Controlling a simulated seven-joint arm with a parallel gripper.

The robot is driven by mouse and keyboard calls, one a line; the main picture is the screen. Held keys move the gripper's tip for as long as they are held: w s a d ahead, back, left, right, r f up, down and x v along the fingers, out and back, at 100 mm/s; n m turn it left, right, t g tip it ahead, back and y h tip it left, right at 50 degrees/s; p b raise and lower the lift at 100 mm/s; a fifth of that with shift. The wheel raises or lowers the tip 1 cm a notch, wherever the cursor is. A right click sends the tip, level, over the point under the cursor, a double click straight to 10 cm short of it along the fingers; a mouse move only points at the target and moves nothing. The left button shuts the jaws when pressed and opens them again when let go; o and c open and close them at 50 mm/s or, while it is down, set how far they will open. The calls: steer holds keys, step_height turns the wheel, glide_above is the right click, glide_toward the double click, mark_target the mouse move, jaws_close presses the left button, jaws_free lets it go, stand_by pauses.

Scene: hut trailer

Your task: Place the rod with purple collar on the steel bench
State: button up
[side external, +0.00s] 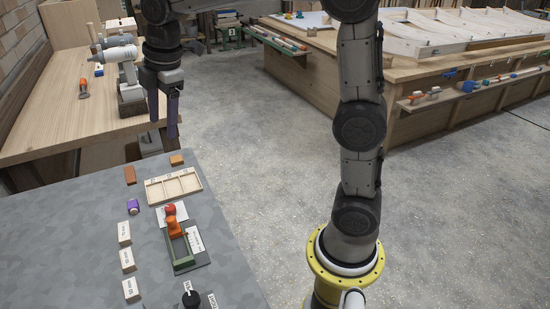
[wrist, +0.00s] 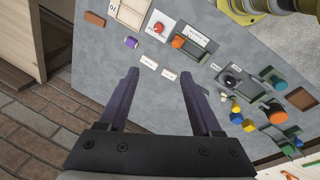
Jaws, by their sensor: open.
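A small purple piece (side external: 133,207), which looks like the purple collar, sits on the grey steel bench (side external: 70,240), left of the pale compartment tray. It also shows in the wrist view (wrist: 131,43), beyond the left finger. The rod itself is too small to make out. My gripper (side external: 172,130) hangs above the far edge of the bench, apart from the purple piece. In the wrist view my gripper (wrist: 160,74) has its two purple fingers wide apart with nothing between them.
A wooden workbench (side external: 40,125) with a drill (side external: 128,80) is at the back left. The bench's left part is clear.

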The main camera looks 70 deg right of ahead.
steer(key=s+f+m+t, duration=0.1)
steer(key=s+m, duration=0.5)
steer(key=s, duration=0.6)
steer(key=s+f+m+t, duration=0.1)
steer(key=s+f+m, duration=0.3)
steer(key=s+m, duration=0.3)
steer(key=s, duration=0.5)
steer(key=shift+m+t, duration=0.3)
steer(key=shift+t, duration=0.1)
steer(key=shift+o, duration=0.2)
steer(key=shift+s+r, duration=0.1)
